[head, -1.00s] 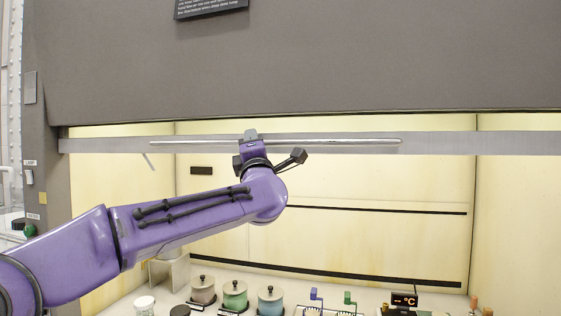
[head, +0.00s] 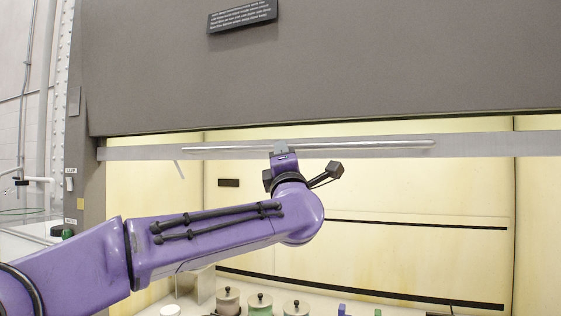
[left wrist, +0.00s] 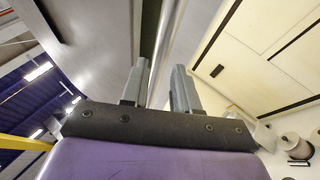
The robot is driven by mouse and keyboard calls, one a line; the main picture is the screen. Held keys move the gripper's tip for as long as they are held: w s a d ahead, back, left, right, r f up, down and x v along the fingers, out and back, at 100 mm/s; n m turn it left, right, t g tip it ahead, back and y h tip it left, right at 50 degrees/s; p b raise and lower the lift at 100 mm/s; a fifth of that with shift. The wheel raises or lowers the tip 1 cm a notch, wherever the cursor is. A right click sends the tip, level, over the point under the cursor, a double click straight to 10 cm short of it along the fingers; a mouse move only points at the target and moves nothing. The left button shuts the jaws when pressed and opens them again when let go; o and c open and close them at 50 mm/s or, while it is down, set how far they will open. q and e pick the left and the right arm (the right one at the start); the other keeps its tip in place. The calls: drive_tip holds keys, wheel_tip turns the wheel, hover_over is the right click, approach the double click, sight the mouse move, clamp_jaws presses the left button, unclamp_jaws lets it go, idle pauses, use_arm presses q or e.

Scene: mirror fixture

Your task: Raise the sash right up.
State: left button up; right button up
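The sash shows as a grey horizontal rail (head: 475,145) across the opening, close beneath the dark front panel. A long silver handle bar (head: 385,145) runs along the rail. My left gripper (head: 280,148) is at the handle bar, left of its middle. The exact contact is hard to see. My right gripper is not in view.
The dark panel (head: 330,70) with a black sign (head: 243,15) hangs above the rail. Behind the opening is a pale lit chamber. Several lidded jars (head: 260,304) stand on its floor, below my arm. A grey side post (head: 90,190) bounds the opening at left.

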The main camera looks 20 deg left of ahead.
use_arm(q)
drive_tip(key=b+v, duration=0.2)
drive_tip(key=v, duration=0.4)
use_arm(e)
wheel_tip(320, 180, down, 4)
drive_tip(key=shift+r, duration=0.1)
use_arm(q)
drive_tip(key=shift+s, duration=0.1)
